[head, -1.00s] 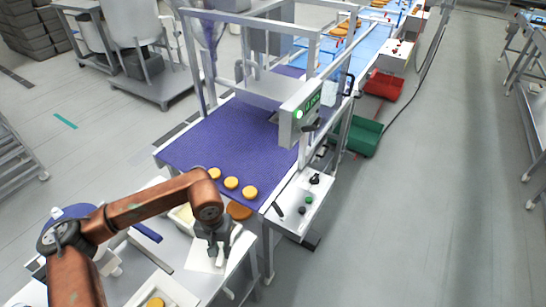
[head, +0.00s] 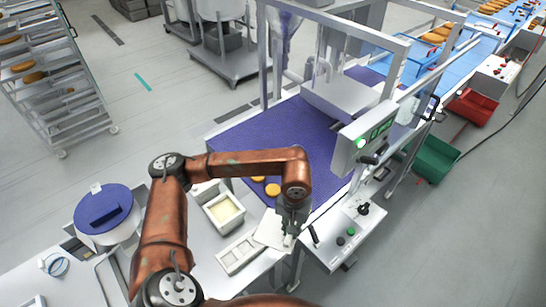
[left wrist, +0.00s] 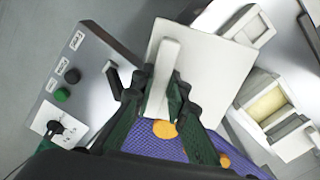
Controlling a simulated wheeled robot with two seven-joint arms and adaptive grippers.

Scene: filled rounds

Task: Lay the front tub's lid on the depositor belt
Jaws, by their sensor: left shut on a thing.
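My left gripper (head: 290,232) is shut on the upright handle (left wrist: 163,70) of a flat, square, pale lid. The lid (left wrist: 190,48) lies between the fingers and the floor-side scene in the left wrist view, and its edge shows beside the gripper in the head view (head: 268,232). The gripper is at the near end of the purple depositor belt (head: 240,138); the exact height gap cannot be told. An open tub (head: 211,220) with cream-coloured contents stands on the table to the left. My right gripper is out of view.
Yellow rounds (head: 273,190) sit on the belt's near end, partly behind my arm. A control panel (head: 340,238) with knobs stands right of the gripper. A pale two-part tray (head: 239,256) and a blue-lidded round container (head: 103,208) are on the table. Most of the visible belt is bare.

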